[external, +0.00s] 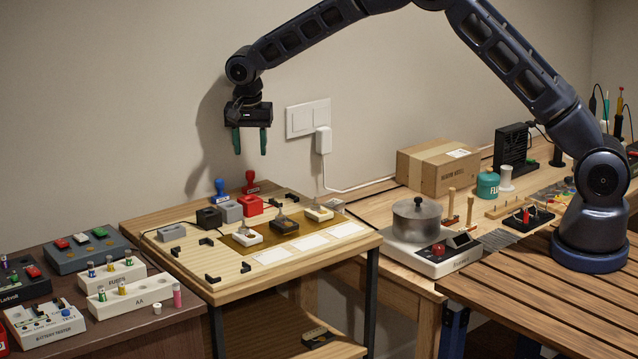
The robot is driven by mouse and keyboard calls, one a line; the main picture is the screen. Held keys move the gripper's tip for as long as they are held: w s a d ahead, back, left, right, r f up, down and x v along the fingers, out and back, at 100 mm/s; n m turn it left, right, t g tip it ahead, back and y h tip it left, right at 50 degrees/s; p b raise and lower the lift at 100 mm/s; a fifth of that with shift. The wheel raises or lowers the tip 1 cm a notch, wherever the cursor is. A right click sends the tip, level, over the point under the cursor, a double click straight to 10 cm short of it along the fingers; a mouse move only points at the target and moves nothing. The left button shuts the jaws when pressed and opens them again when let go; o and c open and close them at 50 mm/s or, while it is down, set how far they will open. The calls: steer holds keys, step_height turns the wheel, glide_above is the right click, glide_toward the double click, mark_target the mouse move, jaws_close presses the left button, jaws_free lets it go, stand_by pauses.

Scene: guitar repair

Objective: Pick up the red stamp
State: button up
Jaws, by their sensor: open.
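The red stamp (250,184) stands upright near the back edge of the small wooden table (160,228), with its knob handle on top. A blue stamp (220,190) stands just to its left. A red block (250,206) sits right in front of the red stamp and hides its lower part. My gripper (251,153) points down in the air above the stamps, in front of the wall. Its two green-tipped fingers are apart, with nothing between them. In the picture the red stamp shows just below the fingers.
A grey block (229,212) and a black block (208,218) stand close to the red block. Several tools lie on a brown mat (290,239). A metal pot (416,221) stands on a hot plate to the right. A wall switch (307,118) with a plugged-in adapter is behind.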

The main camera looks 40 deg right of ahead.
mark_target(250, 173)
step_height(250, 173, down, 3)
steer(key=shift+w+d+r, duration=0.1)
steer(key=shift+r, duration=0.05)
steer(key=shift+w+f, duration=0.1)
steer(key=shift+f, duration=2.5)
jaws_close()
steer(key=shift+r, duration=0.1)
